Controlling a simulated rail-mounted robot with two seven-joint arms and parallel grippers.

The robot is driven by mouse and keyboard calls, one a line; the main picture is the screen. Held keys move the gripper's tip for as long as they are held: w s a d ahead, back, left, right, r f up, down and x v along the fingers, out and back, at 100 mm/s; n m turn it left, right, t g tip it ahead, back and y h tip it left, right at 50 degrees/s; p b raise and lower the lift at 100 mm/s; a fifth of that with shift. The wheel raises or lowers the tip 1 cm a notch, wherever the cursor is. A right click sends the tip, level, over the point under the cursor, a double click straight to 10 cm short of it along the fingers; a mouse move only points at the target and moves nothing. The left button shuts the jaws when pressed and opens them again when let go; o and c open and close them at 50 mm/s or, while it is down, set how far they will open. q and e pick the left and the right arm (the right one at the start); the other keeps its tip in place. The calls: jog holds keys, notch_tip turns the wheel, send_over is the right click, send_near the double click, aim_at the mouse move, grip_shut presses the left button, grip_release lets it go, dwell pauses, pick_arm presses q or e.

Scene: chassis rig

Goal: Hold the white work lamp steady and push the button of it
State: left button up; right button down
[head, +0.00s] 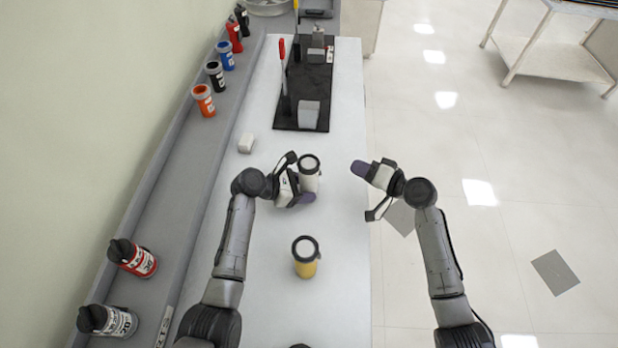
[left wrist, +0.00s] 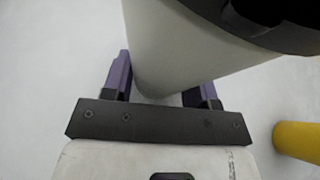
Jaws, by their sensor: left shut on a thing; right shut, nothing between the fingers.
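The white work lamp (head: 309,178) stands upright on the white table, with a dark rim and a light face on top. My left gripper (head: 304,186) is shut on it from the left side. In the left wrist view the lamp's white body (left wrist: 185,45) sits between the two purple fingers of my left gripper (left wrist: 163,92). The lamp's button cannot be made out in either view. My right gripper (head: 360,168) is shut and empty, to the right of the lamp, near the table's right edge.
A yellow lamp (head: 305,258) stands nearer on the table; it also shows in the left wrist view (left wrist: 298,140). A small white block (head: 246,143) lies left. A black board (head: 290,112) with tools is behind. Several bottles and cans, including an orange one (head: 203,100), line the left ledge.

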pick_arm(q)
jog(key=shift+f, duration=0.1)
jog(key=o, duration=0.8)
